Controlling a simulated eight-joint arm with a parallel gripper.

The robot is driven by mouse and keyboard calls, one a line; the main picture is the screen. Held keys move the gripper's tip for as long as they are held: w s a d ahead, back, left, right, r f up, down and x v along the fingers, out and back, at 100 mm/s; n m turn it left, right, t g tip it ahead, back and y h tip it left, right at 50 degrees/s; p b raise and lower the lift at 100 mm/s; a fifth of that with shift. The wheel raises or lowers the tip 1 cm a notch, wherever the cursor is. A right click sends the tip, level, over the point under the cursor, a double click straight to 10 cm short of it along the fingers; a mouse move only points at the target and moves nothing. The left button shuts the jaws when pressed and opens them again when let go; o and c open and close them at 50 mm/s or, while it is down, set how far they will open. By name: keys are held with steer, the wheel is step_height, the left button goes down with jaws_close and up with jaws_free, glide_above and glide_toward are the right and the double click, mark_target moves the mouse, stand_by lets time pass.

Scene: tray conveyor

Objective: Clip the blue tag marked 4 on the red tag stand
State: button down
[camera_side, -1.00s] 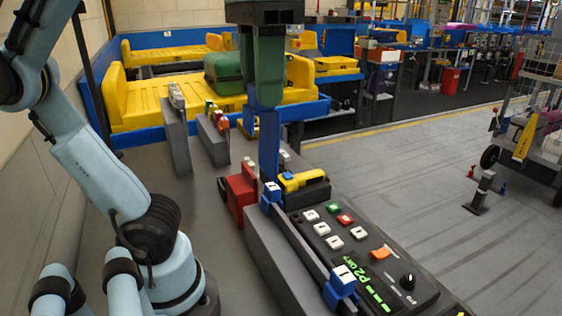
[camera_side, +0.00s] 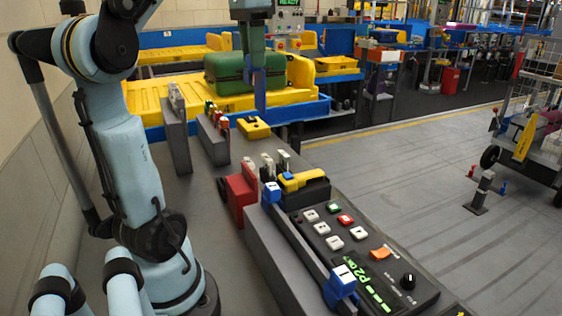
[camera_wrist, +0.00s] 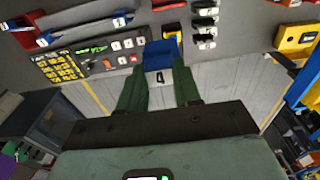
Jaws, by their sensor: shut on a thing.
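My gripper (camera_side: 254,62) is shut on the blue tag marked 4 (camera_side: 260,92). The tag hangs down, long and flat, above the far part of the work surface. In the wrist view, the blue tag (camera_wrist: 162,54) sits between the green fingers (camera_wrist: 160,92), with a white patch and a dark 4 facing the camera. The red tag stand (camera_side: 240,192) is lower and nearer the side camera, apart from the held tag. In the wrist view, part of a red block, apparently the stand (camera_wrist: 166,4), shows at the top edge.
A control panel (camera_side: 372,256) and yellow device (camera_side: 302,180) stand near the red stand. A grey rail carries blue tags (camera_side: 342,282). Pale clips (camera_side: 268,162) and grey posts (camera_side: 176,140) stand nearby. A green suitcase (camera_side: 228,74) lies on a yellow tray (camera_side: 145,97) behind.

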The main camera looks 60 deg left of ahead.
step_height(320, 180, down, 23)
steer(key=a, duration=0.3)
steer(key=shift+s, duration=0.4)
stand_by(1.1)
steer(key=shift+f, duration=0.15)
steer(key=c, duration=0.7)
jaws_free()
